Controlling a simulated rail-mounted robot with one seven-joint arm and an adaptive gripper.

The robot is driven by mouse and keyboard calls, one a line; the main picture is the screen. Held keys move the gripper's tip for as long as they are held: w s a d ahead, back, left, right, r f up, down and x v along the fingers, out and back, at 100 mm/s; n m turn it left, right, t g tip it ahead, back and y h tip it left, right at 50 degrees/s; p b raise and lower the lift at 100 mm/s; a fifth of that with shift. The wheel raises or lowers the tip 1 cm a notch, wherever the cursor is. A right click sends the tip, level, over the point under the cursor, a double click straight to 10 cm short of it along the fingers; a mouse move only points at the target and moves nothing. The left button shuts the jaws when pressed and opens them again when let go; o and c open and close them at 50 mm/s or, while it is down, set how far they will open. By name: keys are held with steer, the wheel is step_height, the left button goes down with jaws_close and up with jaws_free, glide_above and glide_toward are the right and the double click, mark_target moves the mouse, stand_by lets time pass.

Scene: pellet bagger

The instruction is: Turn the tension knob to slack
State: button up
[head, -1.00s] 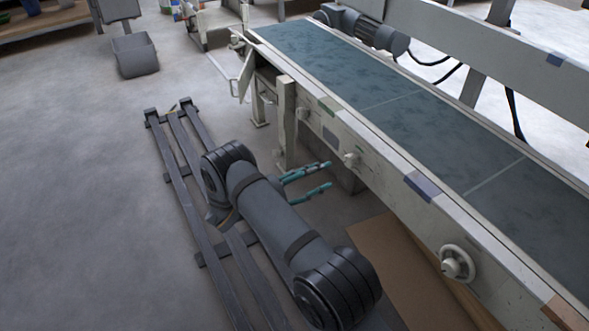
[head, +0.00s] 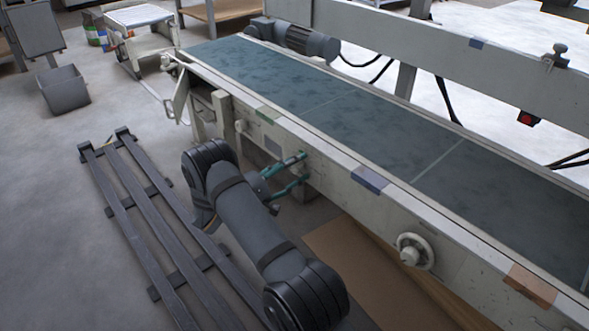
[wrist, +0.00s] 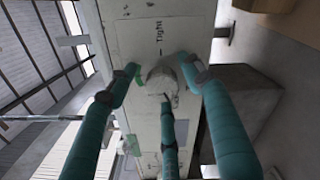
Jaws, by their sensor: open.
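The tension knob (wrist: 161,80) is a pale, worn knob on the white side panel of the conveyor, in the middle of the wrist view. A printed label reading "Tight" (wrist: 158,38) shows on the panel near it. My gripper (wrist: 160,84) has three teal fingers, spread open around the knob; I cannot tell whether any touches it. In the head view my gripper (head: 302,167) is at the conveyor's side rail, and its fingers mostly hide the knob there.
The conveyor (head: 330,107) with its blue-green belt runs diagonally across the head view. A brown board (head: 345,255) lies below.

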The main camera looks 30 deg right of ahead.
steer(key=shift+c, duration=0.5)
steer(key=shift+s, duration=0.1)
steer(key=c, duration=1)
steer(key=shift+r+p, duration=0.2)
steer(key=shift+p, duration=0.55)
steer(key=shift+c, duration=0.2)
steer(key=shift+f, duration=0.2)
steer(key=o, duration=1.1)
steer(key=shift+o, duration=0.2)
steer(key=shift+n, duration=0.3)
steer(key=v, duration=1.2)
steer(key=shift+d, duration=0.15)
